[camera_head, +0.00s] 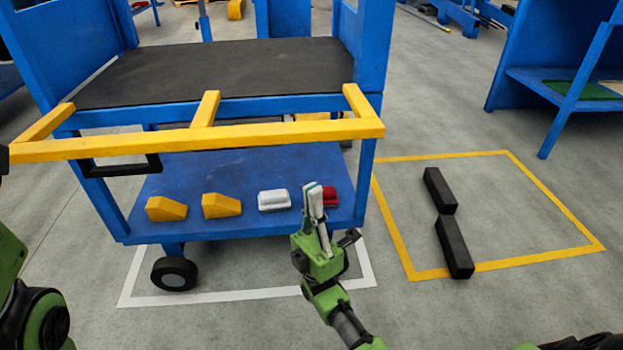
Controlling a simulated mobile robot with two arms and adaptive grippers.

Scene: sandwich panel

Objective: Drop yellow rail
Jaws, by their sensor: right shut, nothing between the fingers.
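The yellow rail (250,137) is a long bar with three short arms, and it runs across the front of the blue cart (275,109) at the height of its upper deck. My right gripper (314,197) is shut and empty. It points up in front of the cart's lower shelf, below the right part of the rail and apart from it. It partly hides a red block behind it. At the left edge, parts of my left arm show, but its gripper fingers cannot be made out.
The lower shelf (165,186) holds two yellow wedges (221,205), a white block (274,200) and the red block (330,196). Two black bars (454,248) lie in a yellow floor outline at the right. A blue rack (548,85) stands at the upper right. Floor between is clear.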

